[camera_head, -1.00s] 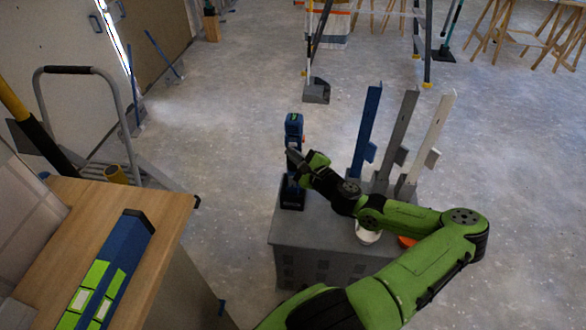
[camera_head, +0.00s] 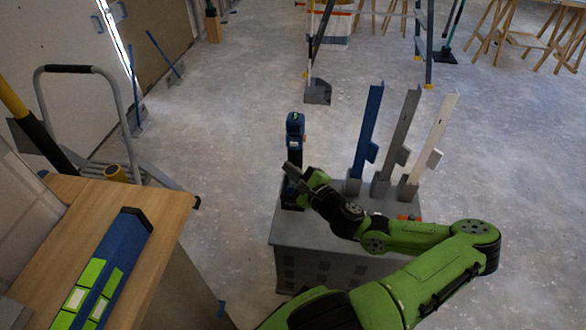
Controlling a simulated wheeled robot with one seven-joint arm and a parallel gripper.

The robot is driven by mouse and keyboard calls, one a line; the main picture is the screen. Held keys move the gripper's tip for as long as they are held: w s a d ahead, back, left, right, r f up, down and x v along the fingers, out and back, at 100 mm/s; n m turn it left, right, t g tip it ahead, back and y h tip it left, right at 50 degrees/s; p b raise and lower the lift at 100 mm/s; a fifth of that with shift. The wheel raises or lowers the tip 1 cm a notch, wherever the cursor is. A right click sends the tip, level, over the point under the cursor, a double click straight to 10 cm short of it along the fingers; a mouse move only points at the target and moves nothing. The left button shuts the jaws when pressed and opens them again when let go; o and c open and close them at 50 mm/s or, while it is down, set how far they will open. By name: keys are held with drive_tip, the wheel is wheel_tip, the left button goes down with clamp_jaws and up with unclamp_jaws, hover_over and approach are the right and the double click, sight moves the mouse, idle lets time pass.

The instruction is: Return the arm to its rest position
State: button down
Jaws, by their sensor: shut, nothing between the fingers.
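My gripper (camera_head: 291,172) is shut and empty. It is at the end of my green and black arm, which reaches from the bottom of the view over a grey cabinet (camera_head: 318,240). The fingers point up and left, in front of a blue and black tool (camera_head: 295,130) standing at the cabinet's left end. The gripper overlaps the tool in the picture; I cannot tell whether they touch. My arm hides part of the cabinet top.
Blue (camera_head: 367,135), grey (camera_head: 402,135) and white (camera_head: 436,135) upright brackets stand on the cabinet's right side. An orange item (camera_head: 408,217) is partly hidden by my arm. A wooden counter (camera_head: 158,225) holds a blue and green box (camera_head: 112,262) at left. Open floor lies beyond.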

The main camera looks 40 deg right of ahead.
drive_tip(key=s+a+f+n+g+y, duration=0.1)
drive_tip(key=a+f+n+g+y, duration=0.1)
drive_tip(key=a+n+g+y, duration=0.5)
drive_tip(key=s+a+f+n+g, duration=0.25)
drive_tip(key=a+n+g, duration=0.25)
drive_tip(key=a+n, duration=0.65)
drive_tip(key=s+a+r+n+h, duration=0.25)
drive_tip(key=s+r+n, duration=0.35)
drive_tip(key=r, duration=0.5)
drive_tip(key=s+a+r+n+h, duration=0.2)
drive_tip(key=s+a+r+n, duration=0.1)
drive_tip(key=s+r, duration=0.6)
wheel_tip(320, 180, up, 15)
drive_tip(key=w+p, duration=0.1)
drive_tip(key=p, duration=1.2)
drive_tip(key=shift+a+f+t+p, duration=0.15)
drive_tip(key=shift+t+p, duration=0.15)
drive_tip(key=shift+p, duration=0.1)
